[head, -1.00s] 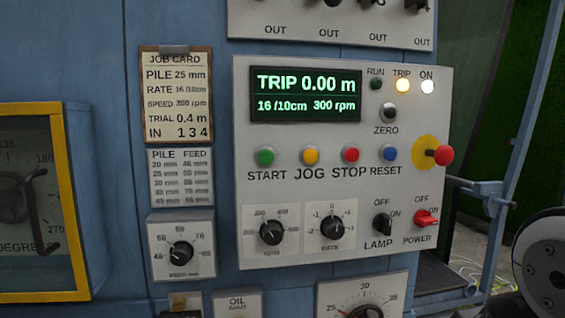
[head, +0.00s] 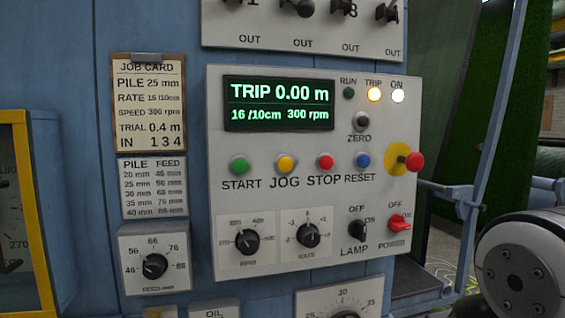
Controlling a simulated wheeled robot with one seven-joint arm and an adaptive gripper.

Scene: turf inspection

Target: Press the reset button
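The blue RESET button (head: 363,160) is on the light grey control panel (head: 216,200), right of the red STOP button (head: 325,161). Its label is below it. The panel display (head: 279,104) reads "TRIP 0.00 m" and "16 /10cm 300 rpm". The RUN lamp (head: 349,93) is dark. A rounded grey and black part at the lower right looks like a link of my arm. My gripper is not in view.
A red mushroom button (head: 414,162) on a yellow disc sticks out right of RESET. The green START (head: 239,166) and yellow JOG (head: 286,164) buttons are to the left. The black ZERO button (head: 361,121) is just above. A blue frame (head: 490,130) stands right of the panel.

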